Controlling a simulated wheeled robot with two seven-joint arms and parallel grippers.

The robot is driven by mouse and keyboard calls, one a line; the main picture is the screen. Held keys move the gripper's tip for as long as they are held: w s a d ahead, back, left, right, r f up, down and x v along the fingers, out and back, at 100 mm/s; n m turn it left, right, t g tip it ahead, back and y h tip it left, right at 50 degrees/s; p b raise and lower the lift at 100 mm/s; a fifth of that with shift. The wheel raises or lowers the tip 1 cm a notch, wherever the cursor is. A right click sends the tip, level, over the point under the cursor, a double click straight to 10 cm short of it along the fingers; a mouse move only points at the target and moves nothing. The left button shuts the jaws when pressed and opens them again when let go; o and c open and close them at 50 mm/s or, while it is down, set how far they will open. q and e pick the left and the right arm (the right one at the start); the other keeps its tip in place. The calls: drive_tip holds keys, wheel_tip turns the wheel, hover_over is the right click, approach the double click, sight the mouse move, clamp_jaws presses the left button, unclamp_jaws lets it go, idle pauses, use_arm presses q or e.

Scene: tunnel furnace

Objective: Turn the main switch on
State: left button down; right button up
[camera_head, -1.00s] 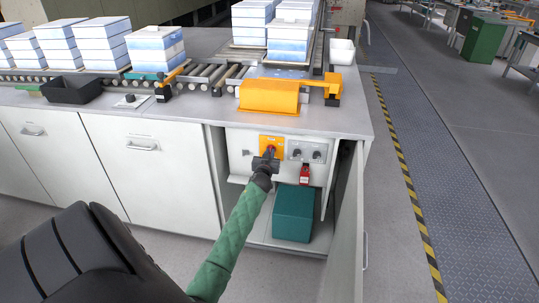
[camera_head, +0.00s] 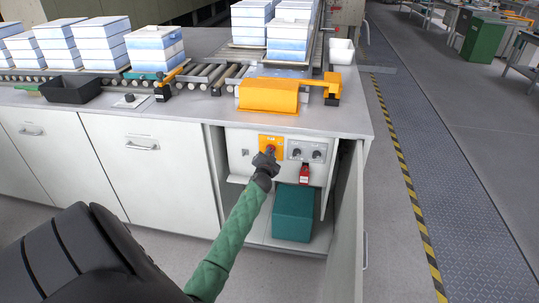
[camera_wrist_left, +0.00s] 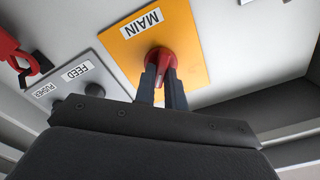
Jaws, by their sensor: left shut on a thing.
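The main switch is a red rotary knob (camera_wrist_left: 160,62) on an orange plate marked MAIN (camera_wrist_left: 180,30). The orange plate (camera_head: 264,142) also shows in the head view, on the panel inside the open cabinet. My left gripper (camera_wrist_left: 163,88) is shut on the red knob, with one dark finger on each side of it. In the head view, my left gripper (camera_head: 266,160) covers most of the knob and sits tilted. My right gripper is not in view.
Right of the orange plate is a grey plate with FEED and PUSHER knobs (camera_head: 307,151). A red padlock-like piece (camera_head: 305,174) hangs below it. A teal box (camera_head: 293,213) stands in the cabinet. The open door (camera_head: 346,230) stands at the right.

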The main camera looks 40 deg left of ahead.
use_arm(q)
drive_tip(key=shift+d+m, duration=0.1)
drive_tip(key=shift+m, duration=2.1)
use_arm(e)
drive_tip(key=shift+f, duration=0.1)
use_arm(q)
drive_tip(key=c, duration=1.5)
unclamp_jaws()
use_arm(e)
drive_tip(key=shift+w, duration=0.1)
use_arm(q)
drive_tip(key=shift+o, duration=0.2)
